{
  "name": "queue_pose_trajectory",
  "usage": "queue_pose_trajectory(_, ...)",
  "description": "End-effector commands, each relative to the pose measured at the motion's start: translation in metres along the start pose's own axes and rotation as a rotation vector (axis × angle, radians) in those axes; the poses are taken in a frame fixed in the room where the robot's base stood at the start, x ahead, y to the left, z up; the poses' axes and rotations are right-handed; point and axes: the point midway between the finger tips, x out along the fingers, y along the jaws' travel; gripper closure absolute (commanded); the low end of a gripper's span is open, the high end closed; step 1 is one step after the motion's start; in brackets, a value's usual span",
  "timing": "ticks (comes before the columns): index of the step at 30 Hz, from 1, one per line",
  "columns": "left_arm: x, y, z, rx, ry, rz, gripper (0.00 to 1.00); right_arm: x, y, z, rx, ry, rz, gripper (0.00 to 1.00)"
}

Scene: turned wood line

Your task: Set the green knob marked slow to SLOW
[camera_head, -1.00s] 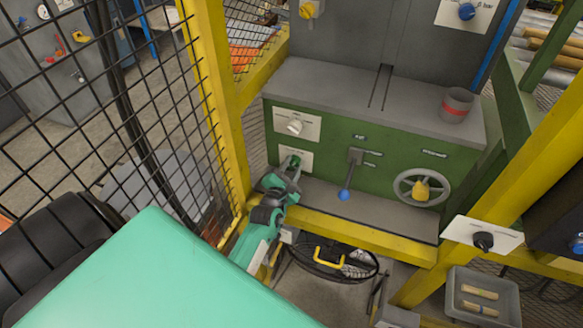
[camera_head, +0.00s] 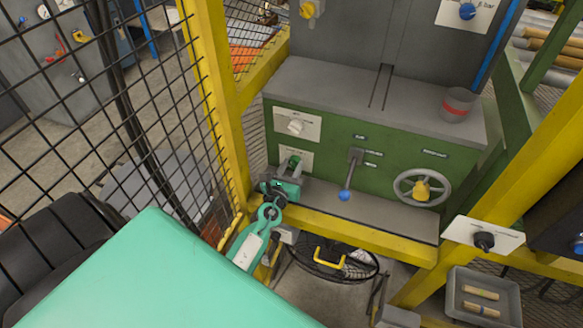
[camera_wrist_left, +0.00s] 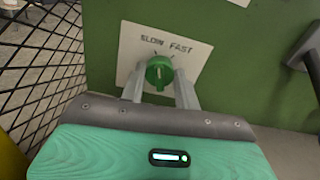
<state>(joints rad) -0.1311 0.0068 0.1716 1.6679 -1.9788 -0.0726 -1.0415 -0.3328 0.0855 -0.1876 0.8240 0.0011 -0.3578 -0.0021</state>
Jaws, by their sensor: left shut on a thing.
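The green knob (camera_wrist_left: 159,71) sits on a white plate (camera_wrist_left: 133,48) marked SLOW at left and FAST at right in the left wrist view. Its small pale mark looks roughly upright, but its exact setting is hard to read. My left gripper (camera_wrist_left: 160,84) has one finger on each side of the knob and is shut on it. In the head view, the knob (camera_head: 294,161) shows at the left of the green machine front, partly covered by my left gripper (camera_head: 291,167). My right gripper is not in view.
A pale knob (camera_head: 295,127) on another white plate is just above. A blue-tipped lever (camera_head: 345,194) and a handwheel (camera_head: 421,187) are to the right. A yellow post (camera_head: 221,100) and black mesh fence (camera_head: 150,130) stand close on the left.

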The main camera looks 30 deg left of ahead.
Motion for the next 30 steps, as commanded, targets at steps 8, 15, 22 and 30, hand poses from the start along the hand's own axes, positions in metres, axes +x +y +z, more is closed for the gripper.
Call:
queue_pose_trajectory(8,-0.001,0.000,-0.002,-0.153,0.003,0.000,0.91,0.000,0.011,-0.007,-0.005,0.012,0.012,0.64)
queue_pose_trajectory(15,-0.001,0.001,-0.002,-0.213,0.003,0.000,0.91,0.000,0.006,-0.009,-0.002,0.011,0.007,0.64)
queue_pose_trajectory(22,-0.001,0.001,-0.002,-0.226,0.003,0.000,0.91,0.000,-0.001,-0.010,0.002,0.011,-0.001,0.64)
queue_pose_trajectory(30,-0.001,0.000,-0.002,-0.225,0.003,0.000,0.62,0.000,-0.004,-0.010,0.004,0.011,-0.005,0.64)
